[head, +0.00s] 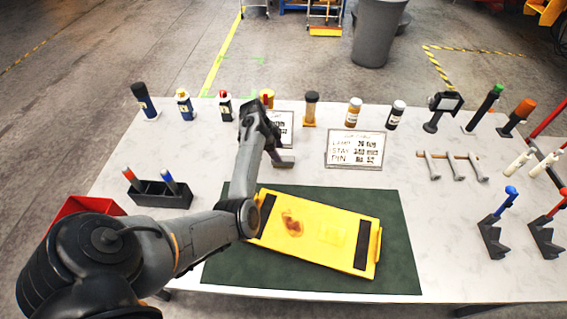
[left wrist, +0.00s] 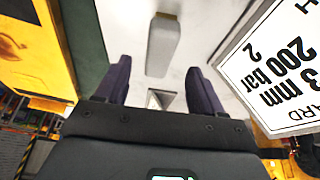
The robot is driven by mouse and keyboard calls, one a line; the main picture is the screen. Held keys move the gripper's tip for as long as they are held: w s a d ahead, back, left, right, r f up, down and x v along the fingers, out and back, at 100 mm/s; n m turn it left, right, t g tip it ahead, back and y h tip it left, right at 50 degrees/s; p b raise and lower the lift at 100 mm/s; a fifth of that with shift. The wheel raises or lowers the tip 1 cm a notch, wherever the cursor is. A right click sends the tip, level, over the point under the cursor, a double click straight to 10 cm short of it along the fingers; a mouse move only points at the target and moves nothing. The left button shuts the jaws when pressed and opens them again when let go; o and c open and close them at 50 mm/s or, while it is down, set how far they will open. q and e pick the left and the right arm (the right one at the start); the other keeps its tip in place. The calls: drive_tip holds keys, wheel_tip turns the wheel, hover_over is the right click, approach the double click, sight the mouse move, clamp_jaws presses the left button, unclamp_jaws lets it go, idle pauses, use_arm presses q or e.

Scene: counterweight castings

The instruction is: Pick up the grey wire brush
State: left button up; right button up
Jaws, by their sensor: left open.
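A grey block-shaped thing, which looks like the grey wire brush (head: 286,161), lies on the white table just beyond the green mat. In the left wrist view the wire brush (left wrist: 162,48) shows as a pale grey rounded block ahead of the fingers, in line with the gap between them. My left gripper (head: 276,148) is above and beside it, with the fingers pointing down. In the left wrist view the left gripper (left wrist: 160,88) is open with nothing between its fingers. The brush's bristles cannot be made out. My right gripper is not in view.
A yellow case (head: 318,232) lies on the green mat (head: 400,262). A printed sign (head: 355,148) stands right of the brush, and another sign (head: 284,124) is close behind the gripper. Several bottles line the back edge. A black holder (head: 160,196) with markers is at left.

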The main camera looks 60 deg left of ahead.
sight(288, 161)
use_arm(q)
drive_tip(key=shift+x, duration=3.2)
drive_tip(key=shift+s, duration=0.1)
drive_tip(key=c, duration=1.1)
